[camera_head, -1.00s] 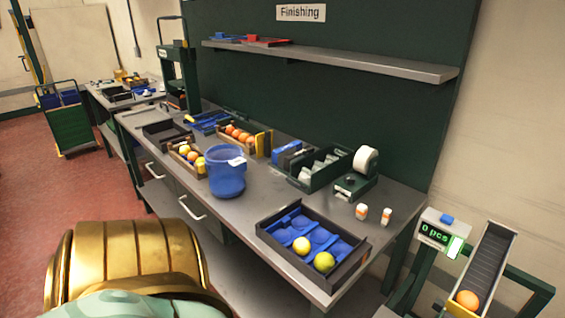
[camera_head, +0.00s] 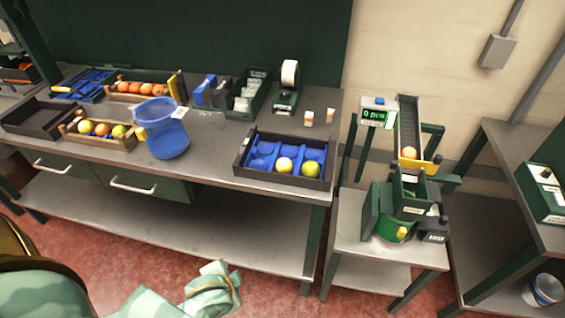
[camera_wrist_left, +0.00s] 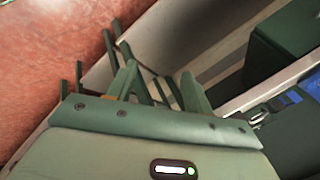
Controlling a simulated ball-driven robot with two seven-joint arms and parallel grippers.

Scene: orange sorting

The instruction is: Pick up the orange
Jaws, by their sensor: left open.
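A single orange (camera_head: 409,152) rests at the lower end of a dark sloping chute (camera_head: 406,120) on the right in the head view. Several more oranges (camera_head: 140,88) lie in a wooden crate (camera_head: 160,98) on the workbench at the left. My left gripper (camera_wrist_left: 160,88) is open in the left wrist view, its two fingers spread with no fruit between them. Parts of my arm show at the lower left of the head view, but no fingers are clear there. No orange can be made out in the left wrist view. My right gripper is not in view.
A black tray (camera_head: 240,163) with blue inserts holds two yellow-green fruits. A blue bucket (camera_head: 165,135), a mixed-fruit crate (camera_head: 75,136) and a tape dispenser (camera_head: 287,95) stand on the bench. A counter display (camera_head: 374,114) reading "0 pcs" stands beside the chute. Red floor lies in front.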

